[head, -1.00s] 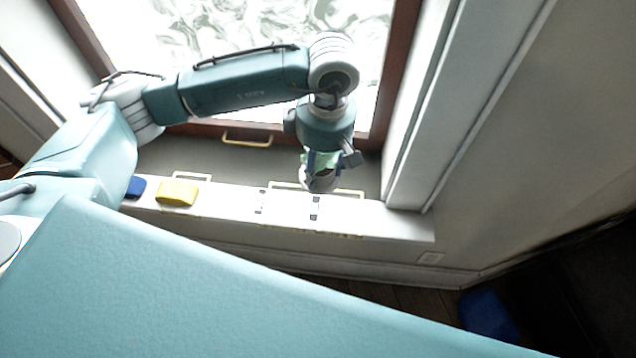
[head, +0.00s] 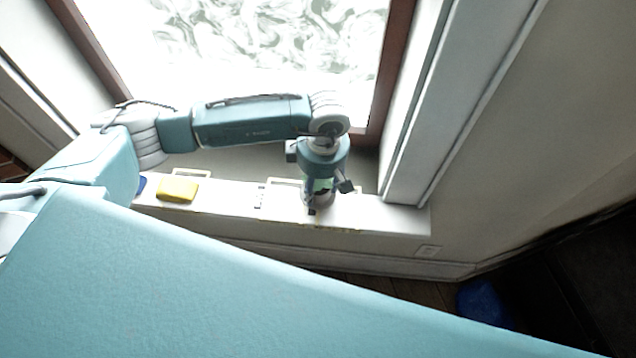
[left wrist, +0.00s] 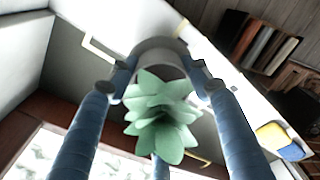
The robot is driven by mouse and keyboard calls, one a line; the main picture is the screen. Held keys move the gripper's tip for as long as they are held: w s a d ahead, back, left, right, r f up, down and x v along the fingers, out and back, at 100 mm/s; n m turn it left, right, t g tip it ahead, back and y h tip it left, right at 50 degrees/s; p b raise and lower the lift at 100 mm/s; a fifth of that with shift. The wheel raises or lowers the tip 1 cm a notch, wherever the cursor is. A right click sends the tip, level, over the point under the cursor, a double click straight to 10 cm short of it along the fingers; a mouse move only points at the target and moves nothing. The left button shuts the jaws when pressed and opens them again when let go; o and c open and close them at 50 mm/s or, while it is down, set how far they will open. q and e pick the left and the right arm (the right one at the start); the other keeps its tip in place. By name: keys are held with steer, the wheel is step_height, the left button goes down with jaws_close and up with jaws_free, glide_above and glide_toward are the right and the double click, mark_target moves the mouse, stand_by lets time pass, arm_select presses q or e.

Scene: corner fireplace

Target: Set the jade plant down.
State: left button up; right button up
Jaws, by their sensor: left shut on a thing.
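The jade plant shows in the left wrist view as a rosette of green leaves (left wrist: 162,118) in a grey pot (left wrist: 160,60). My left gripper (left wrist: 160,80) is shut on the pot, with its blue-grey fingers around it. In the head view the left gripper (head: 318,190) points down over the white windowsill (head: 385,215), and only a little of the jade plant (head: 319,185) shows between its fingers. The pot is at the sill, near its front part. I cannot tell whether its base touches the sill. My right gripper is not in view.
A yellow block (head: 177,189) lies on the sill to the left, with a blue item (head: 141,184) beside it. Pale handle-like frames (head: 192,173) stand along the sill's back. The window jamb (head: 440,110) rises at the right. A blue object (head: 482,302) is on the floor.

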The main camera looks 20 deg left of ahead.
arm_select(q)
steer(key=shift+f, duration=0.15)
steer(key=o, duration=1.3)
steer(key=shift+o, duration=0.2)
steer(key=shift+r+p, duration=0.3)
steer(key=shift+r, duration=0.45)
steer(key=r, duration=0.3)
steer(key=r+b, duration=0.1)
steer(key=r, duration=0.3)
steer(key=r+b, duration=0.1)
steer(key=r, duration=0.3)
steer(key=shift+s+d, duration=0.2)
steer(key=shift+d, duration=0.2)
